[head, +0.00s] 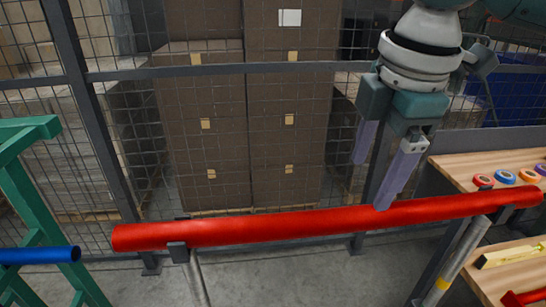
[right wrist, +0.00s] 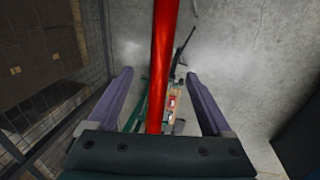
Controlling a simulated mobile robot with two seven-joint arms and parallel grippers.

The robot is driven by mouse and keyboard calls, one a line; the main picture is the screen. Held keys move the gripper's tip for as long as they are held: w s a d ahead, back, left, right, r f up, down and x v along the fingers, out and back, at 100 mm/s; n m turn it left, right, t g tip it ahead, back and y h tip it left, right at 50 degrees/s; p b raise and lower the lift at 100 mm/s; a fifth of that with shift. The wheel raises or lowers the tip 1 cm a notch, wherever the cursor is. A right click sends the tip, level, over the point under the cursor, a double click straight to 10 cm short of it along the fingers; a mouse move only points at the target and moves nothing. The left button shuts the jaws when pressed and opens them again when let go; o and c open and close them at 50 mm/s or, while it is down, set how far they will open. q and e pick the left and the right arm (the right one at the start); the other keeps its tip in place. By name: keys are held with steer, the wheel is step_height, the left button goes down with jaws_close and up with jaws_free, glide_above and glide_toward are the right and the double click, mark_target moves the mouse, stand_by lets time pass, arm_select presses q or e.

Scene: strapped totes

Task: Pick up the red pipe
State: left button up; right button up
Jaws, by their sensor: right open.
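The long red pipe (head: 290,225) lies nearly level across the head view, with grey supports beneath it near its left end and toward the right. My right gripper (head: 372,186) is open, with two purple fingers pointing down above the pipe, right of its middle. The nearer fingertip overlaps the pipe's top edge; the farther one ends higher, behind it. In the right wrist view the pipe (right wrist: 161,60) runs between the spread fingers of the gripper (right wrist: 158,74), with a gap on each side. My left gripper is not in view.
A blue pipe (head: 38,255) and a green frame (head: 22,160) stand at the left. A wooden bench (head: 455,168) with tape rolls (head: 505,177) is at the right. A mesh fence (head: 200,72) with stacked brown boxes (head: 230,130) is behind. Concrete floor (head: 270,277) shows below the pipe.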

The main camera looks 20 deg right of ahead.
mark_target(358, 211)
step_height(358, 211, down, 4)
steer(key=shift+w+r+p, duration=0.1)
steer(key=shift+r+p, duration=0.1)
steer(key=shift+p, duration=0.2)
steer(key=shift+d+f+p, duration=0.1)
steer(key=shift+f+p, duration=0.25)
steer(key=shift+f, duration=0.2)
steer(key=f, duration=0.1)
steer(key=w+f+p, duration=0.1)
steer(key=f, duration=0.1)
steer(key=shift+d+f, duration=0.15)
steer(key=shift+d, duration=0.05)
steer(key=shift+w+f, duration=0.1)
steer(key=shift+f, duration=0.45)
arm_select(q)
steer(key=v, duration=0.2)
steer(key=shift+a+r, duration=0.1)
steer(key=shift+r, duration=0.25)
arm_select(e)
steer(key=shift+c, duration=0.3)
jaws_close()
